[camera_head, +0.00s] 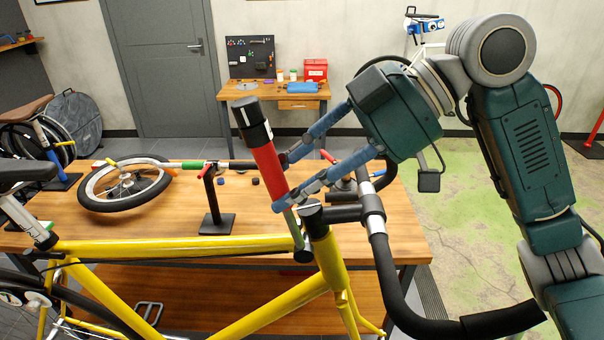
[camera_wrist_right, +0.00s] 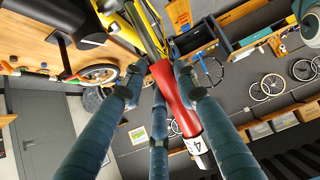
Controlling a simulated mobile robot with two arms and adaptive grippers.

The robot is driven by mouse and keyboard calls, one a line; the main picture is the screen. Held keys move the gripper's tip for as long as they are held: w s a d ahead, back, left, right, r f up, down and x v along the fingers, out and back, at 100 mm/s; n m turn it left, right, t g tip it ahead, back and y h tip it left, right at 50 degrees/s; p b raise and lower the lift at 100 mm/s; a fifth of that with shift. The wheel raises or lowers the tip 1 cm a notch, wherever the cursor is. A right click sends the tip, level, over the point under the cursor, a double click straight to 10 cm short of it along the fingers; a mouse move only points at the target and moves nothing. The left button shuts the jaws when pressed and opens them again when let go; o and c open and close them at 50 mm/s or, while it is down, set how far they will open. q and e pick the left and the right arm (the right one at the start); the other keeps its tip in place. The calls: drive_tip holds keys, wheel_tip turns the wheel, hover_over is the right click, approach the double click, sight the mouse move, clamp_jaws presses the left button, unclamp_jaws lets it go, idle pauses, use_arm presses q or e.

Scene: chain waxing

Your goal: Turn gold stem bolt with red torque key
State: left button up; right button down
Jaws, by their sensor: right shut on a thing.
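The red torque key (camera_head: 267,165), with a black end cap, stands tilted just left of the handlebar stem (camera_head: 343,213) of the yellow bicycle. My right gripper (camera_head: 284,182) is shut on its red handle. The key's grey shaft (camera_head: 292,224) points down to the front of the yellow frame beside the stem. I cannot make out the gold stem bolt, or whether the key tip touches it. In the right wrist view the red key (camera_wrist_right: 177,92) lies between the blue fingers (camera_wrist_right: 160,78). My left gripper is not in view.
The yellow frame (camera_head: 180,243) and black drop handlebar (camera_head: 400,300) are close around the key. Behind is a wooden table (camera_head: 255,210) with a wheel (camera_head: 122,186) and a red-topped stand (camera_head: 212,195). A small workbench (camera_head: 262,92) stands by the far wall.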

sight(270, 188)
drive_tip(key=shift+a+h+p, duration=0.5)
drive_tip(key=shift+a+p, duration=0.15)
drive_tip(key=shift+p, duration=0.45)
drive_tip(key=shift+a+f, duration=0.1)
drive_tip(key=shift+f, duration=0.1)
drive_tip(key=shift+s+a+h+p, duration=0.1)
drive_tip(key=shift+a+h+p, duration=0.15)
drive_tip(key=shift+p, duration=0.5)
drive_tip(key=shift+a+h+p, duration=0.5)
drive_tip(key=shift+h+p, duration=0.05)
drive_tip(key=shift+p, duration=0.6)
drive_tip(key=shift+a+f+h+p, duration=0.5)
drive_tip(key=shift+a+h+p, duration=0.1)
drive_tip(key=shift+a+p, duration=0.15)
